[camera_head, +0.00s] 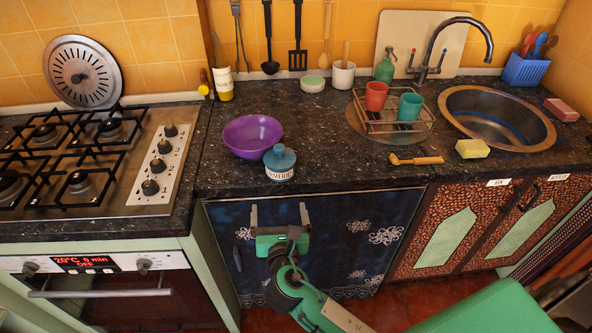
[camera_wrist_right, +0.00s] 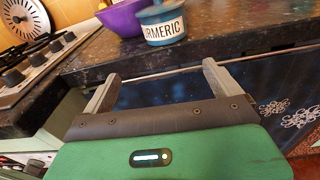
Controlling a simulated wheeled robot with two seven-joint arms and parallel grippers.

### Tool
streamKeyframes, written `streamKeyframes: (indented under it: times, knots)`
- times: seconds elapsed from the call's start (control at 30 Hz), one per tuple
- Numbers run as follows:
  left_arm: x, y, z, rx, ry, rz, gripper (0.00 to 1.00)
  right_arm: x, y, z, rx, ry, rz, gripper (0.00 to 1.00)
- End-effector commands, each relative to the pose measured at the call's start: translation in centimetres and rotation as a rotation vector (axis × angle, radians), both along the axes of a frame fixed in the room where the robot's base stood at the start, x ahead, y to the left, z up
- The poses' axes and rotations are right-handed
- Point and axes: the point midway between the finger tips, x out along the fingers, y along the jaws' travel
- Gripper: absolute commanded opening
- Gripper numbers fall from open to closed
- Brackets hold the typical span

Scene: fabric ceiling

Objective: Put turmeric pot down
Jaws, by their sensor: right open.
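The turmeric pot (camera_head: 280,163) is a small blue pot with a white label, standing upright on the dark speckled counter (camera_head: 330,160) near its front edge. It also shows in the right wrist view (camera_wrist_right: 162,24), where its label reads turmeric. My right gripper (camera_head: 279,213) is open and empty, in front of the counter edge and apart from the pot. In the right wrist view its two fingers (camera_wrist_right: 158,85) stand wide apart, below the pot. My left gripper is not in view.
A purple bowl (camera_head: 252,136) stands just behind and left of the pot. The stove (camera_head: 98,160) is at left. A wooden-handled tool (camera_head: 417,160), a yellow sponge (camera_head: 473,149) and a dish rack (camera_head: 392,124) are at right. Counter right of the pot is clear.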

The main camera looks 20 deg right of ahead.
Motion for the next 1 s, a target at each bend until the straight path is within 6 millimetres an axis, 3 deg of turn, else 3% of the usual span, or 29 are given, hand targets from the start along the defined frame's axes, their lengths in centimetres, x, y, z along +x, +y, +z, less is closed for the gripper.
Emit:
streamKeyframes:
  times: [0.1,0.2,0.5,0.83,1.0]
  knots:
    - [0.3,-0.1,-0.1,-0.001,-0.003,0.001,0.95,-0.5,-0.1,2.7,-0.067,-0.04,-0.013,0.95]
    - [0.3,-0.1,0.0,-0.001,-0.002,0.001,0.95,0.0,-0.4,3.4,-0.087,-0.049,-0.019,0.95]
    - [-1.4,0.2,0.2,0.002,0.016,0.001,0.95,5.5,-2.0,3.5,-0.088,-0.048,-0.02,0.95]
    - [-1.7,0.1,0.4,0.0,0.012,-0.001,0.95,8.4,-2.8,3.6,-0.084,-0.048,-0.019,0.95]
    - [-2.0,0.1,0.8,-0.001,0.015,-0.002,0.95,10.8,-3.7,4.1,-0.085,-0.046,-0.019,0.95]
